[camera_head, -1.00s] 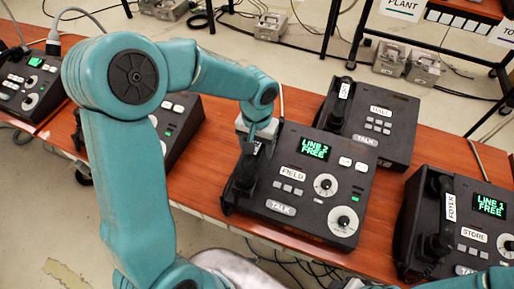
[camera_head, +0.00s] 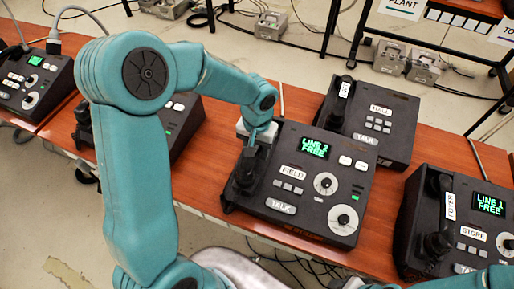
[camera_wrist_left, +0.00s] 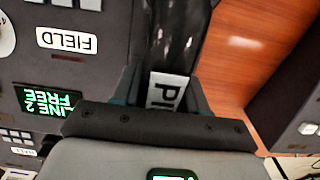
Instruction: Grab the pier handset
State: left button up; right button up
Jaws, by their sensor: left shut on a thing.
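The pier handset is black with a white label, and it shows at the left side of the phone marked FIELD (camera_head: 318,187), whose screen reads LINE 2 FREE. In the head view the handset (camera_head: 246,172) hangs below my left gripper (camera_head: 257,142). In the left wrist view the handset (camera_wrist_left: 180,35) runs up between the fingers, with only the letters PI of its label readable. My left gripper (camera_wrist_left: 165,88) is shut on it near the label. The handset seems slightly raised from its cradle; the exact gap is hard to tell. My right gripper is out of view.
A phone marked HALL (camera_head: 378,118) stands behind. A phone marked STORE (camera_head: 470,240), with its FOYER handset (camera_head: 444,215), stands at the right. Another phone (camera_head: 170,125) is partly hidden behind my left arm. Bare wooden table (camera_head: 215,185) shows between phones.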

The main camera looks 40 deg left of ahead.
pick_arm(q)
notch_tip(320, 180, up, 20)
jog(key=shift+p, duration=0.4)
jog(key=shift+f, duration=0.15)
dwell(0.6)
